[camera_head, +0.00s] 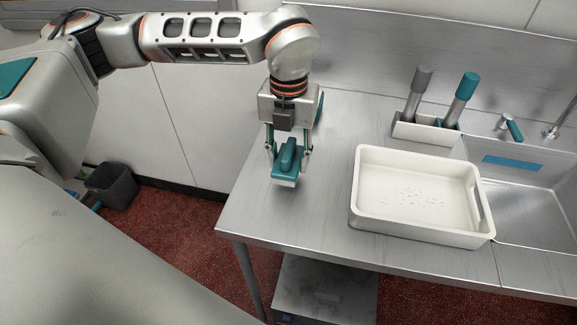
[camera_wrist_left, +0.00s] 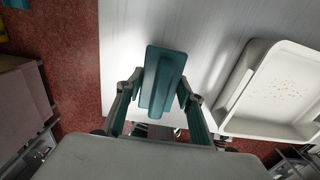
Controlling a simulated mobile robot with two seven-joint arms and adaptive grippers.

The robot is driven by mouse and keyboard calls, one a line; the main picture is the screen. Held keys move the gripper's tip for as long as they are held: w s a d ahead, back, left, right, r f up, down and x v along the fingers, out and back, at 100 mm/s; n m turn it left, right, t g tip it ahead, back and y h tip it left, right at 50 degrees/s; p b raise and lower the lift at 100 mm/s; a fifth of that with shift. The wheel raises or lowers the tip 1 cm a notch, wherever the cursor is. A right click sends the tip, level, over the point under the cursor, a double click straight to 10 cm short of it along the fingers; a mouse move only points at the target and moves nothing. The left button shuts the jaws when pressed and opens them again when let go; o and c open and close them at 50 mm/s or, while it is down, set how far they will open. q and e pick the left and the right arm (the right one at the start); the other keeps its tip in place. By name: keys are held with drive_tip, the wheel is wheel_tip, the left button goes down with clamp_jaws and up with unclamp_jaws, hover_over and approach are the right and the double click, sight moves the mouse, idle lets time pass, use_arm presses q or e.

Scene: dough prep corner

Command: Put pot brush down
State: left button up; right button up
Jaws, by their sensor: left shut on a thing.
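The pot brush (camera_head: 288,159) has a teal block-like body with a pale underside. My left gripper (camera_head: 288,152) is shut on it and points down over the left part of the steel counter (camera_head: 258,214). The brush is at or just above the counter surface; I cannot tell whether it touches. In the left wrist view the teal brush (camera_wrist_left: 162,80) sits between the two fingers (camera_wrist_left: 156,98), with the counter behind it. My right gripper is not in view.
A white tray (camera_head: 365,211) with small crumbs stands right of the brush. Behind it a holder (camera_head: 424,134) carries a grey-handled and a teal-handled tool. A sink (camera_head: 535,183) is at the right. Counter around the brush is clear; its left edge is close.

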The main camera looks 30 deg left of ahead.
sight(291, 151)
use_arm(q)
drive_tip(key=shift+f, duration=1.65)
drive_tip(key=shift+f, duration=0.1)
drive_tip(key=o, duration=1)
drive_tip(key=r, duration=0.4)
drive_tip(key=d+r, duration=0.1)
drive_tip(key=r, duration=0.2)
drive_tip(key=shift+s+r+b, duration=0.1)
drive_tip(key=shift+s+b, duration=0.1)
drive_tip(key=shift+b, duration=0.1)
drive_tip(key=shift+s+r, duration=0.1)
drive_tip(key=shift+r, duration=0.15)
